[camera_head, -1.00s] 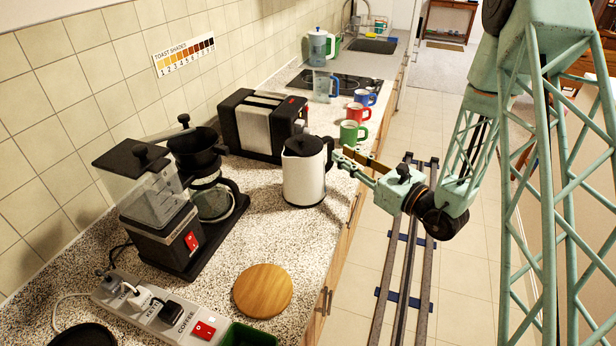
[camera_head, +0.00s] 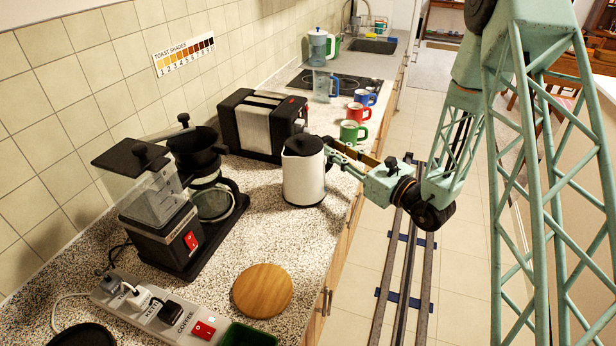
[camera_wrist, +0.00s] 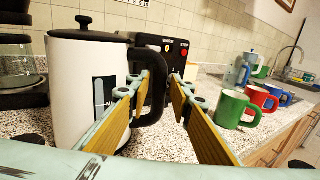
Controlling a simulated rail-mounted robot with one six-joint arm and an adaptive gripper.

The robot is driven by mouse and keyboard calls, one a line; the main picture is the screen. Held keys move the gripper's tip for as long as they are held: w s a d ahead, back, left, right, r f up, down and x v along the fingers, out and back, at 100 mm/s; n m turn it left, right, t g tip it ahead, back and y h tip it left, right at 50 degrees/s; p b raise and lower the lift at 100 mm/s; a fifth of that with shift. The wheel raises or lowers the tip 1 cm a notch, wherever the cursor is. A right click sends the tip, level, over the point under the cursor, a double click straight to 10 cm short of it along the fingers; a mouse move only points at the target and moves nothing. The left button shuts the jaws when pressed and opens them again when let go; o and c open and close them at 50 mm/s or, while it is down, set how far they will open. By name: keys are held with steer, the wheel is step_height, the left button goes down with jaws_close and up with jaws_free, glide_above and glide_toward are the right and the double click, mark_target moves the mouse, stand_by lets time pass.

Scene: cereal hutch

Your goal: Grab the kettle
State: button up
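The kettle (camera_head: 304,178) is white with a black lid and a black handle, upright on the speckled counter. It also shows at the left of the wrist view (camera_wrist: 82,85), with its handle (camera_wrist: 152,85) on its right side. My gripper (camera_head: 337,151) is at the kettle's handle side. In the wrist view my gripper (camera_wrist: 166,88) is open, its two wooden-faced fingers apart. The handle appears between or just beyond the fingertips, and I cannot tell whether either finger touches it.
A black and silver toaster (camera_head: 262,124) stands behind the kettle. Green (camera_head: 353,132), red (camera_head: 358,112) and blue (camera_head: 365,97) mugs line the counter beyond. A coffee maker (camera_head: 215,180) stands left. A round wooden board (camera_head: 263,290) lies in front, with bare counter between it and the kettle.

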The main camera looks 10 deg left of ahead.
steer(key=shift+x, duration=1.25)
steer(key=shift+c, duration=0.2)
jaws_close()
